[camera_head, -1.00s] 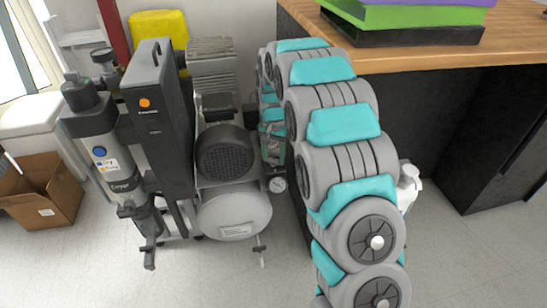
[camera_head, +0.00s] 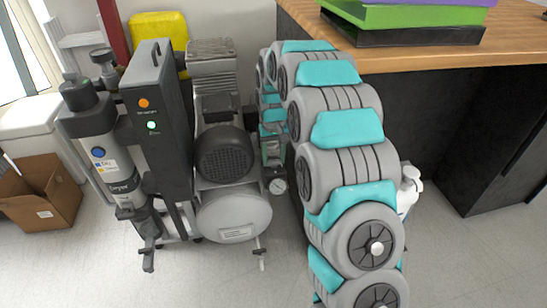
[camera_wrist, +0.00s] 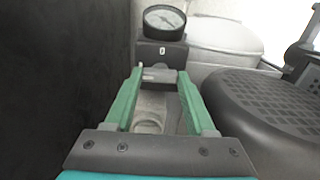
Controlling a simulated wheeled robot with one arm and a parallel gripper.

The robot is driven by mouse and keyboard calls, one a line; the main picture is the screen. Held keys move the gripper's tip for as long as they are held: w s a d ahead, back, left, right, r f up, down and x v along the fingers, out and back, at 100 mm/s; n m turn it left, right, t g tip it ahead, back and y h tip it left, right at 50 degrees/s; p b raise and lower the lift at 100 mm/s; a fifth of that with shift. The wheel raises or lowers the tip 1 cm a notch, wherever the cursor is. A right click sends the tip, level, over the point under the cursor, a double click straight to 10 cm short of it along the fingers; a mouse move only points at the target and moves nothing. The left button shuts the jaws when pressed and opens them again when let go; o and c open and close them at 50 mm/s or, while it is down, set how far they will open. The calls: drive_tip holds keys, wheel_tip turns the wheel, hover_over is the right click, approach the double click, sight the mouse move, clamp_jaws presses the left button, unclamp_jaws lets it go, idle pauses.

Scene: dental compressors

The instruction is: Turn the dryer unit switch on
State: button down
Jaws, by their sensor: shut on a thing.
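In the wrist view my gripper (camera_wrist: 159,74) has its green fingers on either side of a small light-grey switch lever (camera_wrist: 159,71), shut on it. The lever sits on a dark box (camera_wrist: 163,50) marked "0", just below a round gauge. In the head view the gripper is mostly hidden behind my arm, close to the gauge at the compressor's right side. The tall dark panel (camera_head: 160,90) at the left carries an orange light (camera_head: 144,103) and a whitish-green light (camera_head: 152,125). A grey cylinder labelled "Dryer" (camera_head: 103,150) stands beside it.
The round gauge (camera_head: 277,186) and the compressor's black motor cover (camera_head: 223,153) are close to my gripper. A wooden-topped desk (camera_head: 400,57) with a dark side stands at the right. A cardboard box (camera_head: 40,195) lies on the floor at left. The front floor is open.

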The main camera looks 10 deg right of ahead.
sight(273, 160)
idle(0.3)
drive_tip(key=shift+c, duration=1.2)
unclamp_jaws()
drive_tip(key=shift+r, duration=0.15)
wheel_tip(273, 160, up, 7)
drive_tip(key=shift+f, duration=0.15)
drive_tip(key=shift+r, duration=0.45)
